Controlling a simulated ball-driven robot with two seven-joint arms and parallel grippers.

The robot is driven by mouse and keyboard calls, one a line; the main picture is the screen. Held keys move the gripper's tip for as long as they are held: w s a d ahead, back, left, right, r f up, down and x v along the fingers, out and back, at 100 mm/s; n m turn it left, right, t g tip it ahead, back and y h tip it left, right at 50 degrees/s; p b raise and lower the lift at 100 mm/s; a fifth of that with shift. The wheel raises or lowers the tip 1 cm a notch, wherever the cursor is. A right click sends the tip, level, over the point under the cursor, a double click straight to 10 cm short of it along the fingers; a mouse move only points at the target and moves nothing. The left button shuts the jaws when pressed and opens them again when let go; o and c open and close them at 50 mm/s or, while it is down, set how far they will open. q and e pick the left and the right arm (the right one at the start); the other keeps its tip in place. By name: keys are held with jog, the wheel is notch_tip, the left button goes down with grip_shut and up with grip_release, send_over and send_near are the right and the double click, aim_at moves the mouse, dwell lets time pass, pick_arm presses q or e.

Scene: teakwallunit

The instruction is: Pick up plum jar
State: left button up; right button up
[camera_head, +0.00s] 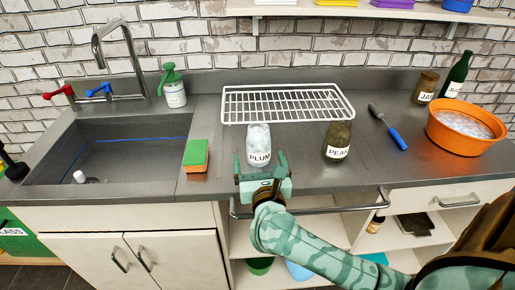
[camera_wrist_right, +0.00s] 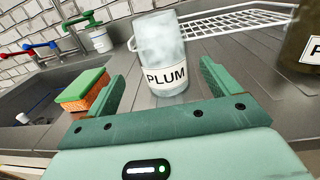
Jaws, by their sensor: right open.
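The plum jar (camera_head: 258,144) stands upright on the grey counter, a pale, cloudy glass jar with a white PLUM label. In the right wrist view the plum jar (camera_wrist_right: 161,52) stands ahead of the fingers, in line with the gap between them. My right gripper (camera_head: 262,166) is at the counter's front edge, just in front of the jar. In the wrist view the right gripper (camera_wrist_right: 160,90) is open, with nothing between its fingers. My left gripper is not in view.
A pear jar (camera_head: 337,141) stands to the right. A green and orange sponge (camera_head: 196,156) lies left, beside the sink (camera_head: 130,152). A white wire rack (camera_head: 286,104) is behind the jars.

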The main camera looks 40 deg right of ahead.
aim_at(260, 156)
jog(key=b+x, duration=0.1)
jog(key=x, duration=0.4)
jog(key=shift+d+f, duration=0.2)
jog(key=shift+d, duration=0.1)
jog(key=shift+w+d+b, duration=0.25)
jog(key=shift+w+b, duration=0.05)
jog(key=shift+w, duration=0.15)
jog(key=shift+r, duration=0.1)
jog(key=c, duration=1.2)
